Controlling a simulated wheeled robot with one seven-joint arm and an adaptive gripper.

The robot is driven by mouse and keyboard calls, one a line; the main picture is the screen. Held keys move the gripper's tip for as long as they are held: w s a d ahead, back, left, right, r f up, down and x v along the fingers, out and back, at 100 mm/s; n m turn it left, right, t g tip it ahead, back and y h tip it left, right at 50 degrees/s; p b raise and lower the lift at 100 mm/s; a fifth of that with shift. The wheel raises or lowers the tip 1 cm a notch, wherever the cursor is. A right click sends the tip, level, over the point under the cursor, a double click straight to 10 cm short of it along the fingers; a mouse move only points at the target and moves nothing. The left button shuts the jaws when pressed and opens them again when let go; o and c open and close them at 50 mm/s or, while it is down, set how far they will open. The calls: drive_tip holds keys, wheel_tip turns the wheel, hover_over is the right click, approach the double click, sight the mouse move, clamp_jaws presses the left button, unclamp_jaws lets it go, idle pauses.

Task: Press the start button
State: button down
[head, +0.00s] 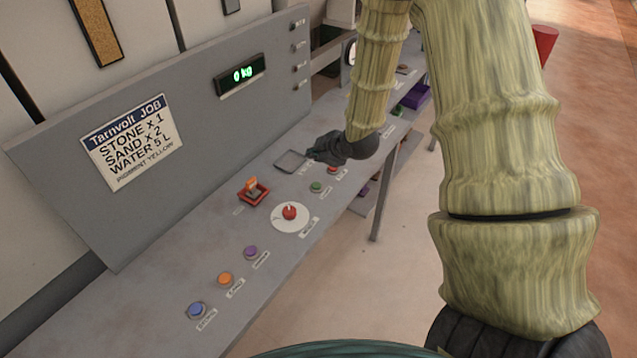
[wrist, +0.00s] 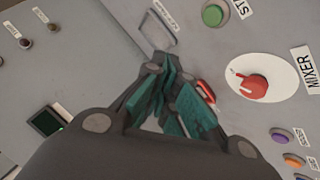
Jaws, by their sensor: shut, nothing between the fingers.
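The green button (head: 316,187) sits on the grey console, with a red button (head: 333,170) just beyond it. In the wrist view the green button (wrist: 213,14) is at the top, beside a label of which only "ST" shows. My gripper (head: 312,154) is shut and empty above the console, near the grey square tray and to the far side of the green button. In the wrist view my gripper (wrist: 168,72) has its teal fingers together, apart from the green button. The red button is out of the wrist view.
Purple (head: 250,252), orange (head: 225,278) and blue (head: 196,310) buttons line the front. A display (head: 239,75) reads 0 kg.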

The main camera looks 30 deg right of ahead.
drive_tip(key=b, duration=0.4)
hover_over(313, 186)
drive_tip(key=f, duration=0.5)
drive_tip(key=shift+s+d+f, duration=0.15)
drive_tip(key=shift+s+f, duration=0.05)
drive_tip(key=shift+f, duration=0.15)
drive_tip(key=shift+s+f, duration=0.15)
drive_tip(key=shift+f, duration=0.15)
drive_tip(key=f, duration=0.1)
drive_tip(key=w+f+b, duration=0.1)
drive_tip(key=f, duration=0.1)
drive_tip(key=shift+f+b, duration=0.15)
drive_tip(key=shift+b, duration=0.15)
drive_tip(key=shift+s+f, duration=0.1)
drive_tip(key=shift+s, duration=0.2)
drive_tip(key=shift+w, duration=0.25)
